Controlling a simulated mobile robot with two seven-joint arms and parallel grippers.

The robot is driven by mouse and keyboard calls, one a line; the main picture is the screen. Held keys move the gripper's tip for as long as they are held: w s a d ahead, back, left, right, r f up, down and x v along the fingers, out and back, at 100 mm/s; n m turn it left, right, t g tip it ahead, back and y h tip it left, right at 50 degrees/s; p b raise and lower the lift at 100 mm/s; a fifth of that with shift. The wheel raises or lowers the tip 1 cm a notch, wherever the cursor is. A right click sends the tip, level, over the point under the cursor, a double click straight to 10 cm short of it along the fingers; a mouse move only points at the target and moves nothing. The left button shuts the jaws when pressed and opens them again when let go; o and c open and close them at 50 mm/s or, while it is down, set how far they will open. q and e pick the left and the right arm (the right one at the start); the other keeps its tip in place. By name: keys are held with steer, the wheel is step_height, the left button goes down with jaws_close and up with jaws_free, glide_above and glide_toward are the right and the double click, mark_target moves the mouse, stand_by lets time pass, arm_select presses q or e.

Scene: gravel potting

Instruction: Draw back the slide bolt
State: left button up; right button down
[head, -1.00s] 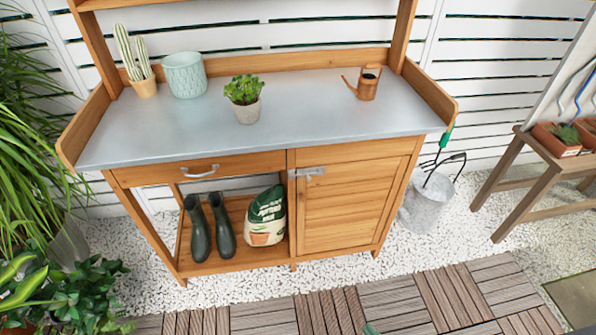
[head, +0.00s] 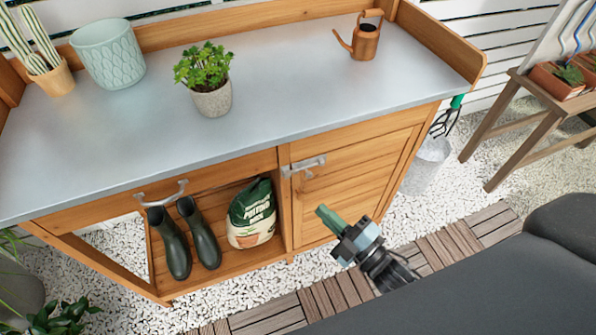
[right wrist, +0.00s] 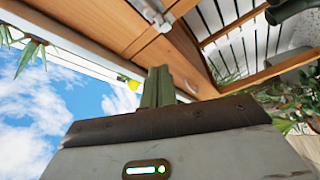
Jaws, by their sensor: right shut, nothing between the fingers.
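The slide bolt (head: 304,167) is a silver metal fitting at the top left corner of the wooden cabinet door (head: 345,190), lying across the edge between door and frame. My right gripper (head: 328,215) is below and slightly right of it in the head view, apart from it. Its green fingers are together and empty; they also show in the right wrist view (right wrist: 157,88). In that view a pale metal fitting (right wrist: 164,20), probably the bolt, shows beyond the fingers. My left gripper is not in view.
A drawer with a silver handle (head: 162,193) is left of the door. Boots (head: 186,238) and a potting mix bag (head: 251,215) stand on the open shelf. A potted plant (head: 208,85) and copper watering can (head: 362,38) stand on the worktop. A bucket (head: 427,165) is right of the bench.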

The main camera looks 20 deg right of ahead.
steer(key=x, duration=1)
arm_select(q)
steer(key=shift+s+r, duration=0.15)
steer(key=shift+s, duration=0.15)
arm_select(e)
steer(key=d, duration=0.1)
steer(key=d+f, duration=0.1)
steer(key=d, duration=0.1)
steer(key=shift+w+d+f, duration=0.2)
steer(key=shift+w+f, duration=0.1)
steer(key=shift+w, duration=0.05)
steer(key=d, duration=0.3)
steer(key=shift+d, duration=0.1)
steer(key=shift+r, duration=0.1)
